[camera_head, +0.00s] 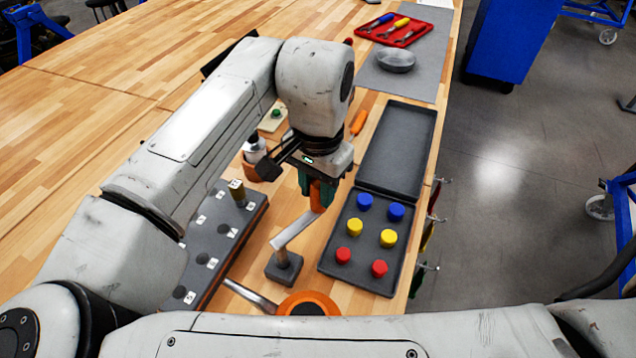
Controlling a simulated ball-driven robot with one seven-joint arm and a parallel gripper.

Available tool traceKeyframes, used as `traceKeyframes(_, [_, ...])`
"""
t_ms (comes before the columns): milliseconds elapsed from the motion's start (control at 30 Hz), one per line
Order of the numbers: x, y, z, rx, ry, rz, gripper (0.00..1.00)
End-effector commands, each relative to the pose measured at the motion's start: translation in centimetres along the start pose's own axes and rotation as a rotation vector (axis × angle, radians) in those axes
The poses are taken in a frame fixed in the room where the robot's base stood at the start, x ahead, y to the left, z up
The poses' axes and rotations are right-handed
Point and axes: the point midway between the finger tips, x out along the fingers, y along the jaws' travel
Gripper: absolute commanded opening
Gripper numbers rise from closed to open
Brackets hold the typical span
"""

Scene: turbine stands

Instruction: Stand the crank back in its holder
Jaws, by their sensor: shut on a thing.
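The crank (292,231) has a flat grey metal arm and an orange handle (317,198). My gripper (317,192), with teal fingers, is shut on the orange handle. The arm slopes down to the left from the handle to its lower end. A small dark square block (284,268), which looks like the holder, stands on the table right below that end.
An open black case (330,262) with blue, yellow and red caps lies close on the right. A dark numbered rack (215,262) is on the left. An orange ring-shaped thing (308,303) lies in front. A red tool tray (396,30) and grey disc (396,60) are farther back.

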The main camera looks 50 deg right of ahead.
Motion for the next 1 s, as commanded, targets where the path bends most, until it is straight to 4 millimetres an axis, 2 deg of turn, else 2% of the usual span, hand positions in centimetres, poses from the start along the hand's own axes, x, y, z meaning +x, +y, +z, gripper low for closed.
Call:
traceKeyframes(33, [0.76, 0.16, 0.11, 0.003, -0.009, 0.005, 0.00])
traceKeyframes(200, [0.81, 0.16, 0.10, 0.003, -0.009, 0.005, 0.00])
traceKeyframes(233, [0.82, 0.16, 0.10, 0.003, -0.009, 0.005, 0.32])
traceKeyframes(533, [0.54, 0.12, 0.08, 0.002, -0.007, 0.004, 0.61])
traceKeyframes(700, [0.44, 0.11, 0.08, 0.002, -0.006, 0.004, 0.61])
traceKeyframes(800, [0.45, 0.12, 0.08, 0.002, -0.006, 0.004, 0.69])
traceKeyframes(1000, [0.38, 0.12, 0.08, 0.002, -0.006, 0.004, 0.69])
